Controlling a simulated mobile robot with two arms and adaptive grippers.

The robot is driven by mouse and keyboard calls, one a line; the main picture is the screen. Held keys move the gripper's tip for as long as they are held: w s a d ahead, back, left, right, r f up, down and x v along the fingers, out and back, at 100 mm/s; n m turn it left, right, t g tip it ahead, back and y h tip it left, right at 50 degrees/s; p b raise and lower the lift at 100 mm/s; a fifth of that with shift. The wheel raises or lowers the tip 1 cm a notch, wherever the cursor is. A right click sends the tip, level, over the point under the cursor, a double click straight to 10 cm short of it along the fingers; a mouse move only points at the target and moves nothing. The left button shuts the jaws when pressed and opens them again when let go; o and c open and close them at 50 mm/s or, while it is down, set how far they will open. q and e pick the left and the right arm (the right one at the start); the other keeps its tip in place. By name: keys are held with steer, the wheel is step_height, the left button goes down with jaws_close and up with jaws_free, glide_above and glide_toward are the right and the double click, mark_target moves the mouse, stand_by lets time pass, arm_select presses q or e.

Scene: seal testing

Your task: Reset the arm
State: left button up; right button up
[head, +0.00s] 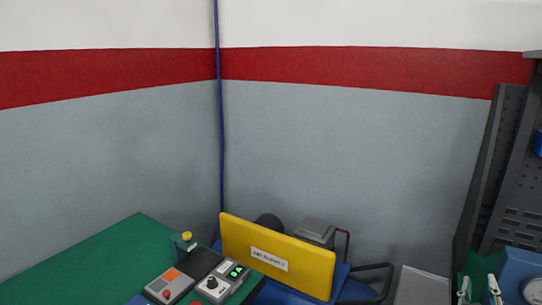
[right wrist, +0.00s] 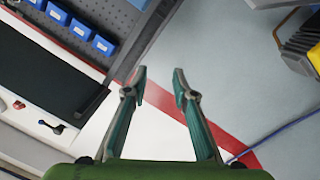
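My right gripper (head: 479,287) shows at the bottom right edge of the head view, with its two fingertips apart. In the right wrist view, its teal and grey fingers (right wrist: 159,82) are spread with nothing between them. Behind them are a white area, a red stripe and a grey area. The rest of my right arm is hidden below the head picture. My left gripper is in neither view.
A green bench (head: 100,262) at lower left bears small control boxes (head: 212,287). A yellow labelled panel (head: 277,262) stands at bottom centre. A dark perforated rack (head: 495,165) and a gauge (head: 533,291) are at right. Blue bins (right wrist: 80,29) hang on a perforated board.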

steer(key=s+a+f+g+y, duration=0.25)
steer(key=s+a+f, duration=0.25)
steer(key=f, duration=0.3)
steer(key=s+a+f+g+y, duration=0.25)
steer(key=s+a+f, duration=0.2)
steer(key=f, duration=0.35)
steer(key=s+a+f+n+g+y, duration=0.2)
steer(key=s+a+f+g+y, duration=0.15)
steer(key=s+a, duration=0.4)
steer(key=s+a+f+n+g+y, duration=0.1)
steer(key=s+a+f+g+y, duration=0.1)
steer(key=s+a+f, duration=0.45)
steer(key=s+f+g, duration=0.1)
steer(key=s+f, duration=0.1)
steer(key=f, duration=1.2)
steer(key=s+f, duration=0.2)
steer(key=f, duration=1.1)
steer(key=s+d+f+g, duration=0.1)
steer(key=s+d+f, duration=0.1)
steer(key=s+f, duration=1.2)
steer(key=shift+s+f, duration=0.25)
steer(key=shift+s, duration=0.9)
